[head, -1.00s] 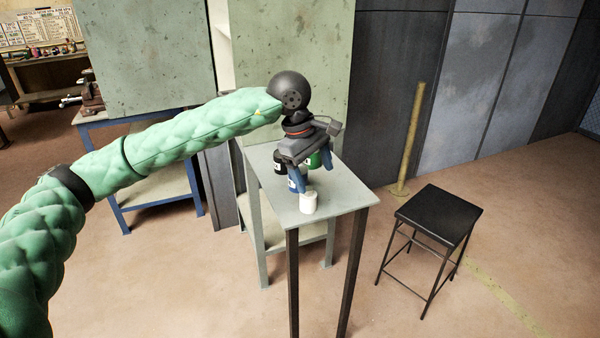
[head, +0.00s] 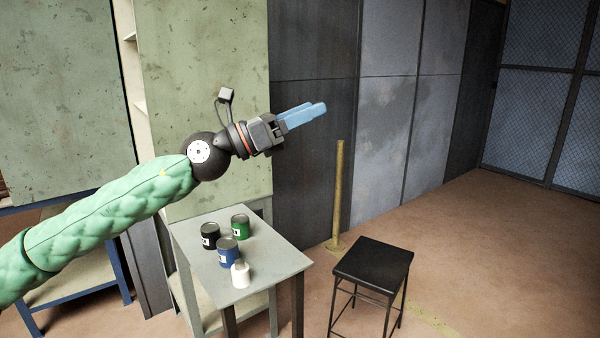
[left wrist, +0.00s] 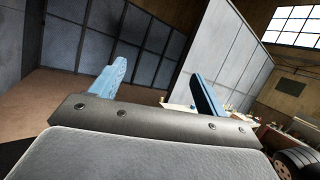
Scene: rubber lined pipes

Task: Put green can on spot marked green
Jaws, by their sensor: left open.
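The green can (head: 241,227) stands upright on the small grey table (head: 262,283), at the back right of the group of cans. My left gripper (head: 315,112) is raised well above and to the right of the table, with its blue fingers pointing right. It is open and empty; the left wrist view shows its two blue fingers apart (left wrist: 160,92) with nothing between them. No spot marked green can be made out in these frames. My right gripper is not in view.
A black can (head: 209,237), a blue can (head: 228,253) and a white container (head: 240,275) stand close to the green can. A black stool (head: 374,265) stands right of the table, and a yellow post (head: 339,195) behind it. Floor at the right is open.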

